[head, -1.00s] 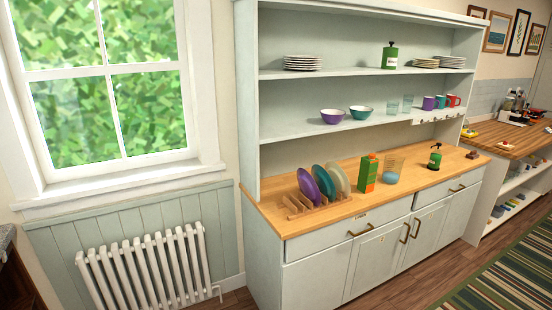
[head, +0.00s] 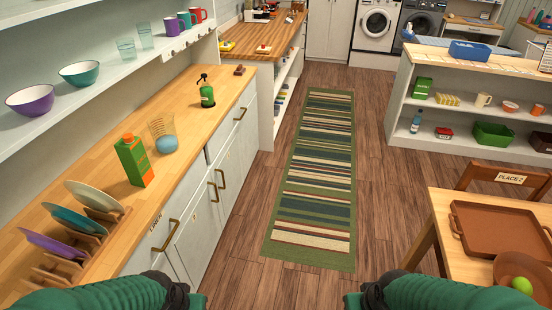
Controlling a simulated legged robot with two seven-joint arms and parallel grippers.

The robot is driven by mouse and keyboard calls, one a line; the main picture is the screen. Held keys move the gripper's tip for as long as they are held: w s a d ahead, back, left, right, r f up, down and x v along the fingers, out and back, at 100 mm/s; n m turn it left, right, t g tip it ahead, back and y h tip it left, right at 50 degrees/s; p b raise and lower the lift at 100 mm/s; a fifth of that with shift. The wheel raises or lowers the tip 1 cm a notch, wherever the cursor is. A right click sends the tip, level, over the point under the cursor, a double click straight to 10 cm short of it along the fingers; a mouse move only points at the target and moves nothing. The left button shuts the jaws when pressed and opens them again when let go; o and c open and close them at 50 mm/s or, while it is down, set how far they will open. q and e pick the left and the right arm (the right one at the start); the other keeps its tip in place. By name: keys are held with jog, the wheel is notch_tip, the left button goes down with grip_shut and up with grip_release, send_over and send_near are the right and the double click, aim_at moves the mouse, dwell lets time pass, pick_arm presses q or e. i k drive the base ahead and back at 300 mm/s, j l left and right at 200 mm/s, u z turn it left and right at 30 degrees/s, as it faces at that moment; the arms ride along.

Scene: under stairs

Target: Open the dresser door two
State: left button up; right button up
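The dresser (head: 180,262) stands along the left, with a wooden counter and pale grey-green fronts. Two upright brass door handles (head: 212,191) and (head: 221,179) sit side by side at the middle of its front. The doors look shut. Brass drawer handles (head: 172,235) and (head: 240,114) sit higher on the front, and those drawers look shut. I cannot read which door is number two. My two green arms reach in at the bottom left and bottom right, apart from the dresser handles. Their dark ends are cut off by the lower edge, and no gripper fingers show.
A striped rug (head: 315,180) lies on clear wooden floor before the dresser. A wooden table with a brown tray (head: 500,232) and a chair (head: 505,180) stands at right. A plate rack (head: 85,245), green carton (head: 134,160) and soap bottle (head: 207,92) stand on the counter.

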aim_at(189, 253)
jog(key=i+l+z, duration=0.3)
jog(key=i, duration=0.45)
jog(key=i+j+z, duration=0.1)
jog(key=i+z, duration=0.25)
jog(key=i, duration=0.4)
jog(key=i+j+z, duration=0.3)
jog(key=i, duration=0.45)
jog(key=i+u, duration=0.1)
jog(key=u, duration=0.4)
jog(key=l+u, duration=0.1)
jog(key=u, duration=0.35)
jog(key=i+l+u, duration=0.1)
jog(key=u, duration=0.4)
jog(key=l+u, duration=0.2)
jog(key=u, duration=0.3)
jog(key=i+l+u, duration=0.1)
jog(key=u, duration=1.4)
